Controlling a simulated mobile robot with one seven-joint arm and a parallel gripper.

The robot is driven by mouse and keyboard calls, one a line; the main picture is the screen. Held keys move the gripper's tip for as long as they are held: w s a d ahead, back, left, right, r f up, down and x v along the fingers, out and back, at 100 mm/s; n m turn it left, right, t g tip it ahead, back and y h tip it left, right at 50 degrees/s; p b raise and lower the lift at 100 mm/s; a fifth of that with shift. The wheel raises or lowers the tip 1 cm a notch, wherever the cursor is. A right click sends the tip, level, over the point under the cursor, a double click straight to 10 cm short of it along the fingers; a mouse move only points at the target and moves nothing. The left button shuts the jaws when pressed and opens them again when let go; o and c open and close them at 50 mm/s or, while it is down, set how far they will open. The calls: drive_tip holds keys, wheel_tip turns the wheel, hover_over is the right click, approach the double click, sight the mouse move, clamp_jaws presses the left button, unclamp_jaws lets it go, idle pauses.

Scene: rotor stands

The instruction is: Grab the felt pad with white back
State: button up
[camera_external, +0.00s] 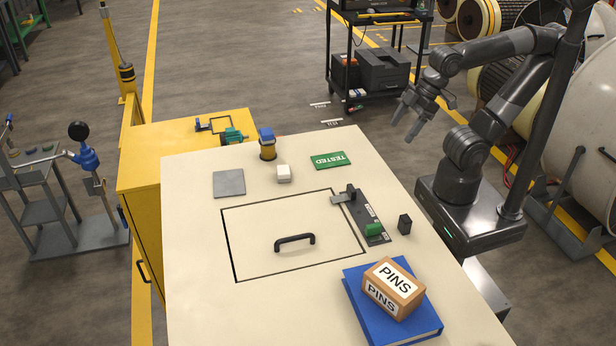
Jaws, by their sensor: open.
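A small white-topped block (284,172) sits near the far edge of the table. It fits the felt pad with white back, but its underside is hidden, so I cannot see any felt. A flat grey square (229,183) lies to its left, apart from it. My gripper (405,125) is open and empty, raised in the air beyond the table's right edge, well to the right of the white block and touching nothing.
The cream table (190,290) has an outlined panel with a black handle (295,240).

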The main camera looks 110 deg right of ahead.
drive_tip(key=w+d+r+g, duration=0.15)
drive_tip(key=w+r, duration=0.25)
drive_tip(key=w, duration=0.5)
drive_tip(key=m+g, duration=0.2)
drive_tip(key=g, duration=0.2)
hover_over(283, 170)
wheel_tip(283, 170, down, 6)
drive_tip(key=f, duration=0.5)
drive_tip(key=shift+s+d, duration=0.25)
drive_tip(key=shift+s, duration=0.05)
drive_tip(key=f, duration=0.5)
drive_tip(key=shift+w+a+f, duration=0.15)
drive_tip(key=shift+w+f, duration=0.05)
drive_tip(key=shift+f, duration=0.15)
drive_tip(key=c, duration=1.1)
